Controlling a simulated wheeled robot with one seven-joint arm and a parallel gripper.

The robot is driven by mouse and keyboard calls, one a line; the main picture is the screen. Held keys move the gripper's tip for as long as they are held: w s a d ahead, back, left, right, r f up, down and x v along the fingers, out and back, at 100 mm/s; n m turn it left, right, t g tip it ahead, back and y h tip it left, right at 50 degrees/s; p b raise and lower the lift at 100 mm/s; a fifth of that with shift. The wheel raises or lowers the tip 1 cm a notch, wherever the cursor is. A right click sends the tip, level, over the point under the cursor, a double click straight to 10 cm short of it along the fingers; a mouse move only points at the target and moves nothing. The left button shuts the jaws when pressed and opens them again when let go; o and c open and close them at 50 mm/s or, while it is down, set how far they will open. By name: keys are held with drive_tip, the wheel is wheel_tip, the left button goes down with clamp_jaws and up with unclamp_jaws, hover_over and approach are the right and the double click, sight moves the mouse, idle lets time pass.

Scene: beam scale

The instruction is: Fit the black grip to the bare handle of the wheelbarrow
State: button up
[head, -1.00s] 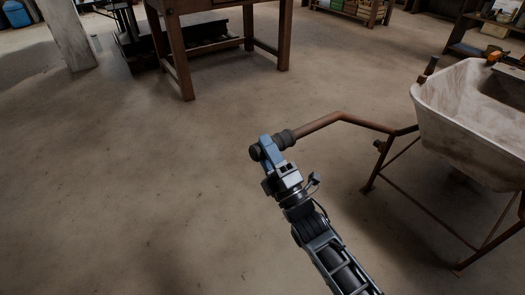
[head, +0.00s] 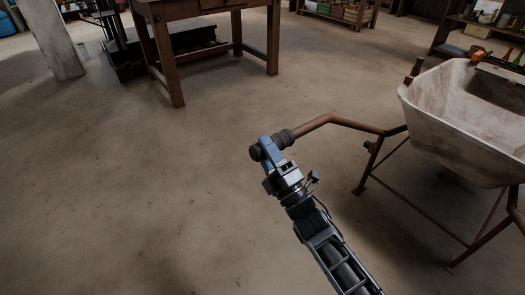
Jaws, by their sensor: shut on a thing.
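The wheelbarrow stands at the right in the head view, with a worn, whitish tub (head: 445,118) and a rusty brown tube frame. Its near-left handle (head: 325,120) runs left from the tub, bends, and points down-left toward my gripper. My gripper (head: 270,148), with blue fingers, is shut around the black grip (head: 284,138). The grip shows on both sides of the fingers, its round end at the left and its ribbed collar at the right. The collar meets the brown handle and lies in line with it; how deep the handle sits inside is hidden.
A wooden workbench (head: 177,75) stands at the back, beside a pale post (head: 50,38). A shelf (head: 470,28) with goods is at the back right. A rusty wheelbarrow leg (head: 368,170) stands right of my arm. The concrete floor at left is clear.

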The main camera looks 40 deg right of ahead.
drive_tip(key=shift+d, duration=1.3)
drive_tip(key=o, duration=1.1)
drive_tip(key=shift+o, duration=0.2)
drive_tip(key=v, duration=0.7)
drive_tip(key=shift+s+f, duration=0.2)
drive_tip(key=shift+s, duration=0.15)
